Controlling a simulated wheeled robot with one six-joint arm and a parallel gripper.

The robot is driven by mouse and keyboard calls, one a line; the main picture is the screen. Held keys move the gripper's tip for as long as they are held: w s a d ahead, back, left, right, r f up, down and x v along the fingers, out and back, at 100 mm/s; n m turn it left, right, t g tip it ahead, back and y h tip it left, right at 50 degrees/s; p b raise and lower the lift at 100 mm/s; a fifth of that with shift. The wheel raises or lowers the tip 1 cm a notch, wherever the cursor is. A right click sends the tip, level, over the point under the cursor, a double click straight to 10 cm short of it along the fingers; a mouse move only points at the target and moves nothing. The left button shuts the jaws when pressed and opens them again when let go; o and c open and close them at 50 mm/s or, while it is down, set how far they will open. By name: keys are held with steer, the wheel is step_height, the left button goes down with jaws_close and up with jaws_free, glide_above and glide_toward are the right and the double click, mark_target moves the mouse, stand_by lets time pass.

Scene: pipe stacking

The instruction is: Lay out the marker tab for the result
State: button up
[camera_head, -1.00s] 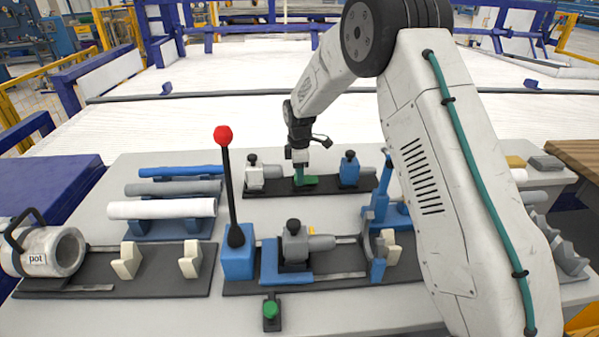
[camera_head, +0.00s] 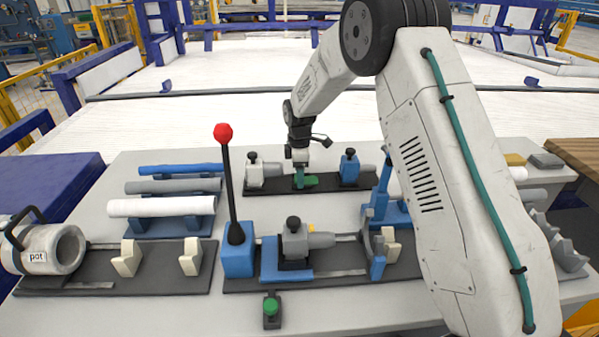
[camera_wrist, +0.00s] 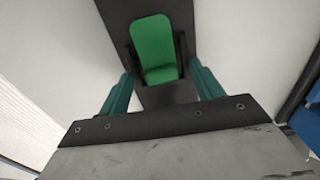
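A bright green tab (camera_head: 312,180) lies low at the dark base plate (camera_head: 335,186) toward the back of the table, between two clamp-like blocks. My gripper (camera_head: 299,179) points down right at the tab. The tab is not visibly lifted off the plate.
A grey-topped block (camera_head: 254,174) and a blue block (camera_head: 348,170) flank my gripper closely. A red-knobbed lever (camera_head: 223,134) stands upright in front. Blue, grey and white pipes (camera_head: 160,207) lie on a rack at left.

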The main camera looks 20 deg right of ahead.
step_height(320, 180, up, 8)
steer(key=shift+f, duration=0.1)
stand_by(0.6)
steer(key=shift+m, duration=0.3)
steer(key=shift+s+f+m, duration=0.1)
steer(key=shift+s+m, duration=0.15)
steer(key=shift+m, duration=0.15)
steer(key=s+d+r+m, duration=0.1)
steer(key=s+r+m, duration=0.3)
steer(key=s, duration=1.1)
steer(key=s+d+r+m+t, duration=0.1)
steer(key=s+r+m, duration=0.4)
steer(key=s, duration=1.1)
steer(key=s+d+r+m, duration=0.3)
steer(key=s+r+m, duration=0.2)
steer(key=s, duration=1.1)
steer(key=shift+d+r, duration=0.25)
steer(key=shift+r, duration=1.3)
